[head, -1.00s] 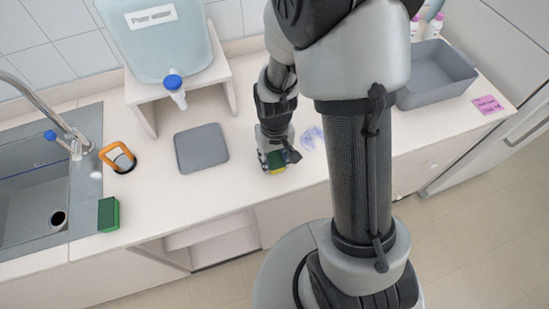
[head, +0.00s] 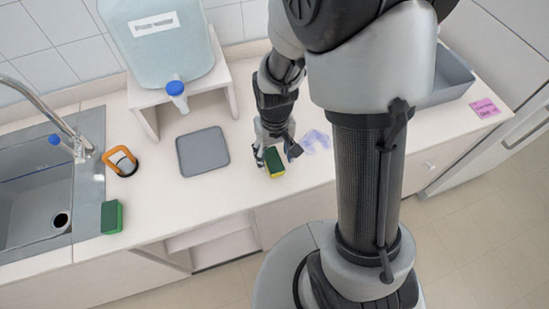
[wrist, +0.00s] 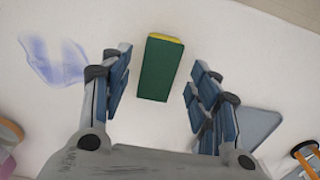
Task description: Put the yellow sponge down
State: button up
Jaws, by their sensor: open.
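The yellow sponge (head: 274,162) with a green scouring side lies on the white counter, near its front edge. In the wrist view the sponge (wrist: 160,68) shows its green face with a thin yellow edge at the far end. My gripper (head: 275,152) is open just behind it. In the wrist view my gripper (wrist: 157,88) has its fingers spread on both sides of the sponge, with a clear gap on each side and nothing between them but the sponge, which neither finger touches.
A grey mat (head: 203,151) lies to the left. A green sponge (head: 112,217) stands by the sink (head: 40,195), near an orange-rimmed holder (head: 121,161). A purple-blue smear (head: 316,141) is on the counter to the right. A grey bin (head: 449,78) stands further right.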

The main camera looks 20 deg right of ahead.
notch_tip(320, 180, up, 7)
jog(key=p, duration=0.2)
notch_tip(320, 180, up, 12)
jog(key=t, duration=0.2)
send_over(275, 162)
jog(key=s, duration=0.5)
jog(key=s+r+t, duration=0.2)
jog(key=s+r, duration=0.4)
jog(key=s, duration=0.3)
jog(key=shift+r+t, duration=0.3)
jog(key=shift+f, duration=0.1)
jog(key=shift+a+f+b, duration=0.1)
jog(key=shift+f+b, duration=0.3)
jog(key=shift+b, duration=0.2)
jog(key=shift+o, duration=0.3)
